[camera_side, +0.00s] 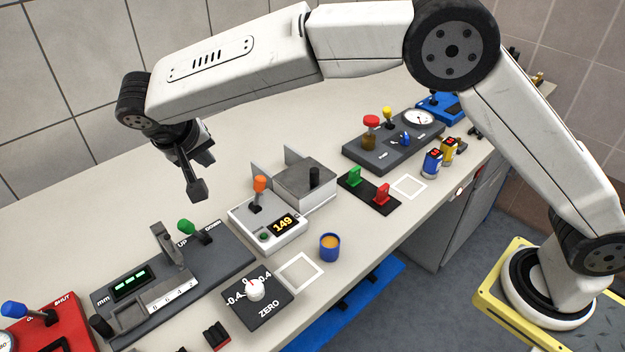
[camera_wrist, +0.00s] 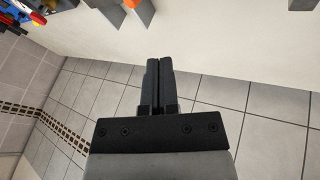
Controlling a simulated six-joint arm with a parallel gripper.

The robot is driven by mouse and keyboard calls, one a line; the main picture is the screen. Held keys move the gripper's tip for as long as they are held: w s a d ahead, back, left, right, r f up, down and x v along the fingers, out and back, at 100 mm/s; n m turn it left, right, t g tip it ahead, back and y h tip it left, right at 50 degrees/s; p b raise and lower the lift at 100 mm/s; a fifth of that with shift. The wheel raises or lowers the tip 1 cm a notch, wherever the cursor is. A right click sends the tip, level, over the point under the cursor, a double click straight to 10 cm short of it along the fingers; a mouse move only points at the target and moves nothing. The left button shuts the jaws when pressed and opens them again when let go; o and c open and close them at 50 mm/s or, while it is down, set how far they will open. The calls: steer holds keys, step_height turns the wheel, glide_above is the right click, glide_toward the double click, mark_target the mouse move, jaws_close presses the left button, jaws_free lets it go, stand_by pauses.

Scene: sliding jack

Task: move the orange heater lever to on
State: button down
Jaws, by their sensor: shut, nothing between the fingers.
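The orange heater lever (camera_side: 259,184) stands on a short black stem on top of a white heater box (camera_side: 284,243) in the side view. The box has a display reading 149 and a green button. The lever's on and off marks are too small to read. My gripper (camera_side: 198,191) hangs to the left of the lever, pointing down, apart from it and above the bench. In the wrist view my gripper (camera_wrist: 159,62) has its two fingers together with nothing between them. A small orange patch (camera_wrist: 131,3) shows at that view's top edge, possibly the lever.
A grey block with upright plates (camera_side: 304,184) stands right behind the heater box. A green-knobbed lever (camera_side: 186,226) and a measuring gauge stand at left. A blue cup (camera_side: 329,247) and a ZERO dial (camera_side: 256,290) are in front. Bare bench (camera_side: 80,220) lies at the back left.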

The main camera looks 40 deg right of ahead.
steer(key=shift+f, duration=0.95)
steer(key=shift+d, duration=0.1)
glide_toward(257, 193)
steer(key=w+f, duration=0.3)
steer(key=shift+d+f, duration=0.3)
steer(key=shift+d, duration=0.3)
steer(key=shift+d+f, duration=0.25)
steer(key=shift+d, duration=0.4)
